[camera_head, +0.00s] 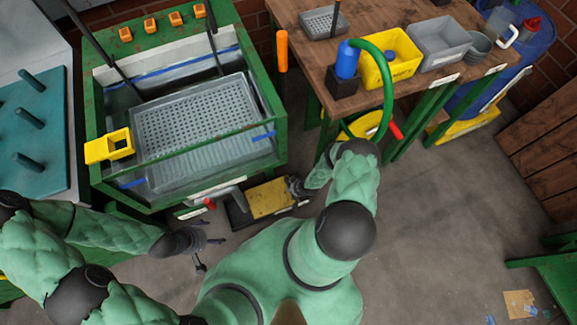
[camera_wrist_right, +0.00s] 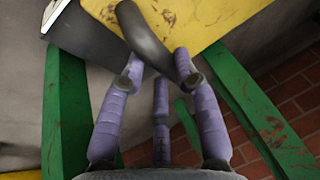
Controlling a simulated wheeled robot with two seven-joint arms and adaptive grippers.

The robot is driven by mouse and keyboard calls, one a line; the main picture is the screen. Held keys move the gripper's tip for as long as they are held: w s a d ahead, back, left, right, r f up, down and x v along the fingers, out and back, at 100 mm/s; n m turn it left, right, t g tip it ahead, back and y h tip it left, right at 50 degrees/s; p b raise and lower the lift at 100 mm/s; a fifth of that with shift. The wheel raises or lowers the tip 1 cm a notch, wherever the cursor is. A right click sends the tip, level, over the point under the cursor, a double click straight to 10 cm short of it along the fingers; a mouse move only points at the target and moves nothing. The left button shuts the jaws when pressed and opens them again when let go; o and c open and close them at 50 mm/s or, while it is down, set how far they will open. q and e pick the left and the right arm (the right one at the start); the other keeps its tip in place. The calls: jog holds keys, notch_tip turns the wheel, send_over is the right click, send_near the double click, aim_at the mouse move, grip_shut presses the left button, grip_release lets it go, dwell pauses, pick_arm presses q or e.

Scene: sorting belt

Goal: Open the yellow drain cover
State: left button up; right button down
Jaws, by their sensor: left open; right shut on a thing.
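The yellow drain cover (camera_head: 268,198) is a worn yellow plate low down in front of the green-framed tank, with a dark base (camera_head: 238,211) at its left. In the right wrist view the yellow cover (camera_wrist_right: 225,18) fills the top, with a dark curved handle (camera_wrist_right: 147,38) in front of it. My right gripper (camera_head: 300,187) is at the cover's right end, its purple fingers (camera_wrist_right: 158,68) shut around the handle. I cannot tell whether the cover is lifted. My left gripper (camera_head: 207,242) is open and empty, left of and nearer than the cover.
The green-framed tank (camera_head: 277,137) with a grey perforated basket (camera_head: 195,115) stands behind the cover. A wooden bench (camera_head: 300,58) with a yellow bin (camera_head: 391,62) and a grey bin (camera_head: 438,42) is at the upper right. Bare floor (camera_head: 440,220) lies to the right.

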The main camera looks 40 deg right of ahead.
jog(key=shift+d, duration=0.1)
jog(key=c, duration=0.9)
grip_release()
jog(key=a+v, duration=0.1)
jog(key=v, duration=1.1)
jog(key=shift+d, duration=0.45)
